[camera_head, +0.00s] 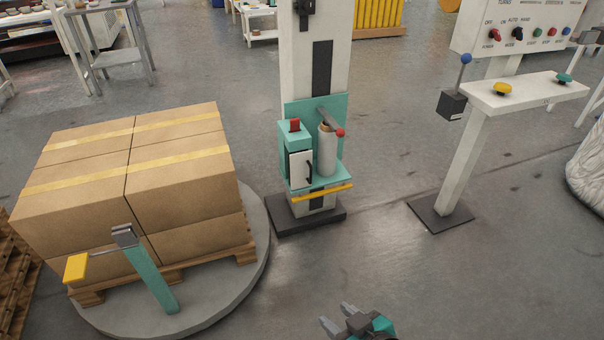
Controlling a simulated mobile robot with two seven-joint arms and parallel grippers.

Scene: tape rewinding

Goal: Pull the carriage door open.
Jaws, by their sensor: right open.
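The teal carriage (326,179) sits on the white mast (299,75) in the middle of the view. Its door (295,169) is a white upright panel on the left part, with a dark curved handle (309,172) along its right side. The door looks closed, though a small gap would be hard to see. My right gripper (338,318) is at the bottom edge, its two fingers apart and empty, well in front of and below the carriage, touching nothing. Its arm is mostly cut off by the frame. My left gripper is out of view.
A round turntable (225,295) with stacked cartons (130,180) on a pallet stands left, with a teal post (150,270) at its front. A control stand (465,150) with buttons stands right. A yellow bar (321,193) crosses below the carriage. Floor before the mast is clear.

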